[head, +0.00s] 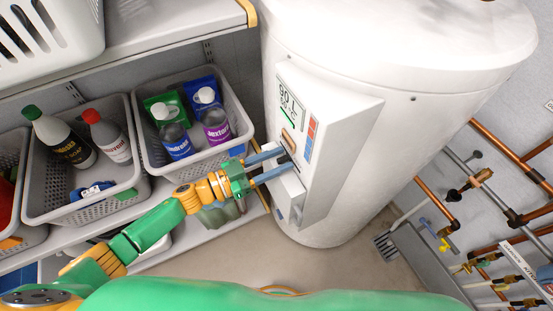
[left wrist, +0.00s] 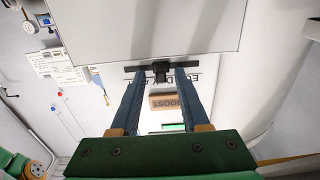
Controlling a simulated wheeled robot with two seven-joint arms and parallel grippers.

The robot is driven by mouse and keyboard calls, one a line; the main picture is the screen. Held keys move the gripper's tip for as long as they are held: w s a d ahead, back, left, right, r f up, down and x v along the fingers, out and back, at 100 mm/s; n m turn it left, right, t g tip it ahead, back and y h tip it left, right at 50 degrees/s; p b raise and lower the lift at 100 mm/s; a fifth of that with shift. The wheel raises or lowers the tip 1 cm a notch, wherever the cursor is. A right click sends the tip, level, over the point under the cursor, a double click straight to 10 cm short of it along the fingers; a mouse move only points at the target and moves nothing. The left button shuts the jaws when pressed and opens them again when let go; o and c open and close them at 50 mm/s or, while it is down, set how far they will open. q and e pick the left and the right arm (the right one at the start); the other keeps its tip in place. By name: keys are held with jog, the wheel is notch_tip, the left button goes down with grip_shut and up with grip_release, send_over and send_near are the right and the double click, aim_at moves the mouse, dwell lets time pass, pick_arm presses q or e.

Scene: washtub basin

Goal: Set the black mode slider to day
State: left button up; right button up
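The black mode slider (left wrist: 160,72) shows in the left wrist view as a small knob on a dark horizontal track, on the heater's white panel. My left gripper (left wrist: 160,80) is open, with one blue finger on each side of the knob; gaps seem to show between knob and fingers. In the head view my left gripper (head: 272,164) reaches the control panel (head: 335,140) from the left, and its fingers largely cover the slider. Lettering beside the track is partly hidden by the fingers, so I cannot read the setting. My right gripper is out of view.
A tan BOOST button (left wrist: 165,101) is close to the fingers. The white water heater (head: 400,60) stands behind the panel. A shelf with grey baskets (head: 240,150) of bottles is at left. Copper pipes (head: 500,140) run along the right wall.

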pick_arm(q)
jog(key=shift+w+a+f, duration=0.1)
jog(key=shift+a, duration=0.05)
jog(key=b+v, duration=0.1)
jog(key=v, duration=0.6)
